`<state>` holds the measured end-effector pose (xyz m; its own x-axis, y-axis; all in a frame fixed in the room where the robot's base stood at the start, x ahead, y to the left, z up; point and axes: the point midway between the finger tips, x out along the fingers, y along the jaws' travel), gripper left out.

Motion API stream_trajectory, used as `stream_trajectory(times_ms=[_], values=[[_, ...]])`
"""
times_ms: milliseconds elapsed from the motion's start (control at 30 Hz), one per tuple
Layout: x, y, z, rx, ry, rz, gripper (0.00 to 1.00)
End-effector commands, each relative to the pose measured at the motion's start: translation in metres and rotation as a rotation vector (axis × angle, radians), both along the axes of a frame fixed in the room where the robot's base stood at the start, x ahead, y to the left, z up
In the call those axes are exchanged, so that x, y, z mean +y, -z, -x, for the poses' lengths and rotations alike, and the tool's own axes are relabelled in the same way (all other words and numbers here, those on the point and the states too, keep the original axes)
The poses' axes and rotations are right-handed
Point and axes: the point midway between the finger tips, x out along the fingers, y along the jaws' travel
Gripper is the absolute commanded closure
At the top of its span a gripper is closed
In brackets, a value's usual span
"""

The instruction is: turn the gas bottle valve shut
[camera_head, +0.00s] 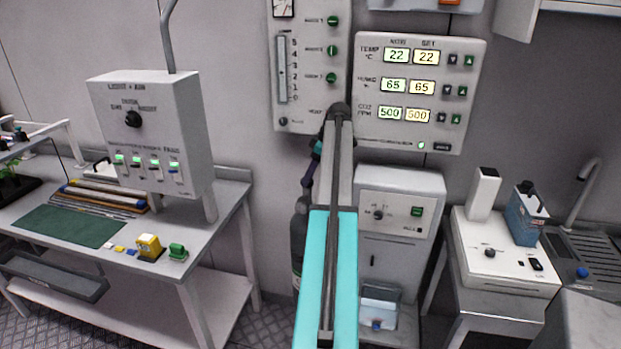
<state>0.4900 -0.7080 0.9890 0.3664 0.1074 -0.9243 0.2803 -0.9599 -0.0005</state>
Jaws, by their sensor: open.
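The dark grey gas bottle (297,245) stands upright on the floor against the wall, left of my arm. My arm hides its right side. I cannot make out the valve at its top. My arm reaches up from the bottom middle, bends at a dark joint and comes down on the far side toward the bottle's top. My gripper (304,198) is small and dark there, close to the bottle's top and partly hidden. It is open, and I see nothing held. I cannot tell whether it touches the valve.
A bench (230,190) with a light control box (150,130) stands left. A flow panel (305,60) and climate display (415,95) hang above. A white dispenser cabinet (398,185) stands close right of my arm; a white instrument (500,255) is farther right.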

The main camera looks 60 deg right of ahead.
Motion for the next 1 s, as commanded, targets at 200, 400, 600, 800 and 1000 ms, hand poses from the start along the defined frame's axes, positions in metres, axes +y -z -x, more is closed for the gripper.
stream_trajectory(times_ms=[200,400,600,800,1000], values=[[-0.001,-0.019,0.001,0.001,0.000,0.000,0.46],[0.014,-0.021,0.011,0.002,0.000,-0.002,0.46],[0.030,-0.023,0.022,0.001,0.000,-0.001,0.46],[0.047,-0.024,0.034,0.001,-0.001,-0.001,0.46],[0.064,-0.026,0.045,0.001,0.000,-0.001,0.46]])
